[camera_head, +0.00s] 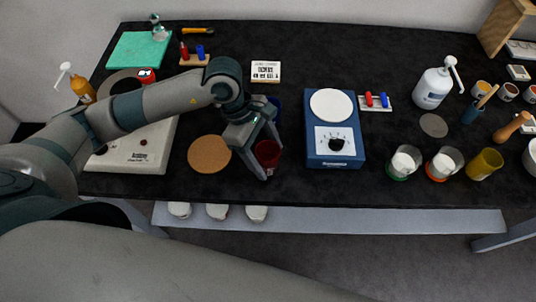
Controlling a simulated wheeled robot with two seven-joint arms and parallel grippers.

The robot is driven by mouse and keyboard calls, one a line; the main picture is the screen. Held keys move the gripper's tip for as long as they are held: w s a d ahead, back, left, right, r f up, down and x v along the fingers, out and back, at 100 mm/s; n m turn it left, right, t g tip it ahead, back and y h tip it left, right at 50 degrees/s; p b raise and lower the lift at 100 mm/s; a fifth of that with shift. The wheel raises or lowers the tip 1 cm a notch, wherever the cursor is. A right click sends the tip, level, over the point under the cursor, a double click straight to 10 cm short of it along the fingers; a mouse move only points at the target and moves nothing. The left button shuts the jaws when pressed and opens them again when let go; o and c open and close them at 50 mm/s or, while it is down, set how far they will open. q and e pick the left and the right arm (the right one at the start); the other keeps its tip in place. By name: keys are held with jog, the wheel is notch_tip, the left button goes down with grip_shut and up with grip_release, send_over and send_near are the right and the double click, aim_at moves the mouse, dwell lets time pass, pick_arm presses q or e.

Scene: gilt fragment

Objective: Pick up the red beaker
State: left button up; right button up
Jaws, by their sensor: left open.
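The red beaker (267,153) stands on the black table, near its front edge, between a round cork mat and a blue hot plate. My left gripper (267,161) reaches down over it from the left. Its two fingers are open, one on the left side of the beaker and one behind to the right. The fingers hide part of the beaker. I cannot tell whether they touch it. My right gripper is not in view.
A blue vessel (274,103) stands just behind the gripper. Several beakers, including a yellow one (485,163), stand further right.

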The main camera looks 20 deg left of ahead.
pick_arm(q)
jog(key=shift+d+f, duration=0.15)
jog(key=shift+f, duration=0.3)
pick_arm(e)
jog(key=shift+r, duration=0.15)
pick_arm(q)
jog(key=c, duration=1.2)
jog(key=shift+o, duration=0.2)
jog(key=shift+r, duration=0.25)
